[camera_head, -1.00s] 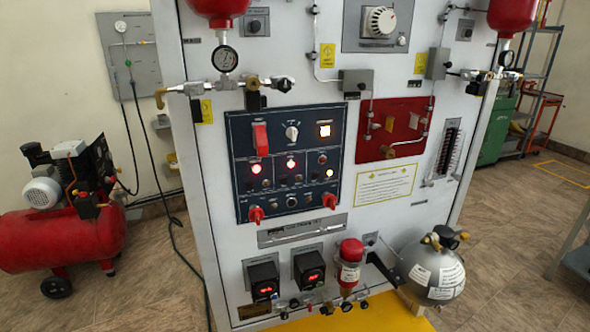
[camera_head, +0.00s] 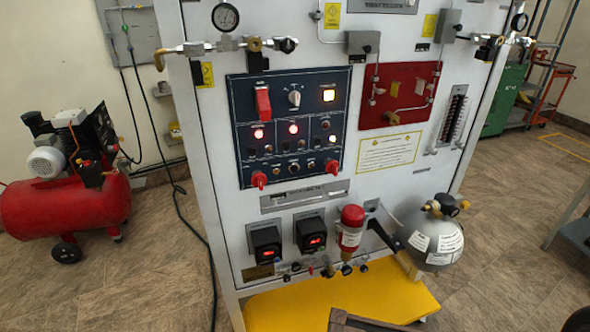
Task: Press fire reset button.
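The trainer's white panel (camera_head: 215,170) stands upright ahead. The labels are too small to read, so I cannot tell which control is the fire reset button.
A red compressor (camera_head: 65,205) stands at left on the tiled floor. A silver sphere (camera_head: 430,243) and a red cylinder (camera_head: 351,230) stick out low on the front. A yellow platform (camera_head: 290,308) lies below. Shelving and a green cabinet (camera_head: 503,100) stand at the back right.

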